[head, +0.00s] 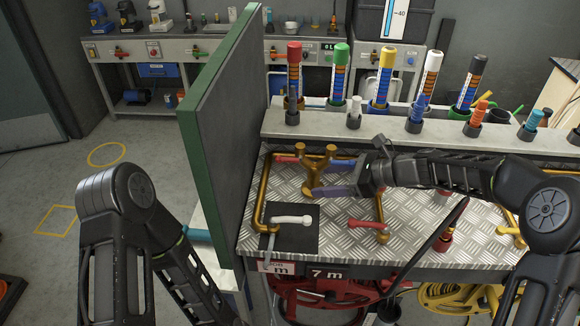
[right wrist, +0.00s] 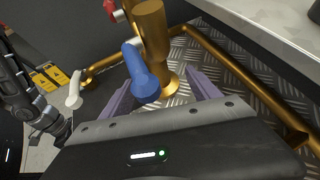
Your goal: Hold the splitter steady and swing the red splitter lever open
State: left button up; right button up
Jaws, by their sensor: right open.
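The brass Y-shaped splitter (head: 316,157) stands upright on the bench's metal plate; its brass body also shows at the top of the right wrist view (right wrist: 153,38). The red lever (head: 287,159) sticks out on its left side; part of it shows at the top edge of the right wrist view (right wrist: 110,10). A blue lever (right wrist: 140,75) is on the near side in the right wrist view. My right gripper (head: 321,178) is open, its purple fingers reaching from the right toward the splitter's lower body. I cannot tell whether they touch it. My left gripper is out of sight.
A brass pipe (head: 263,195) frames the plate's left side. A white handle (head: 292,220) lies over a dark mat, and another red handle (head: 367,224) is to its right. A tall green-edged panel (head: 215,120) stands at the bench's left end. Several coloured tubes line the back.

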aim_at(317, 181)
jog(key=shift+x, duration=1.55)
jog(key=shift+c, duration=0.2)
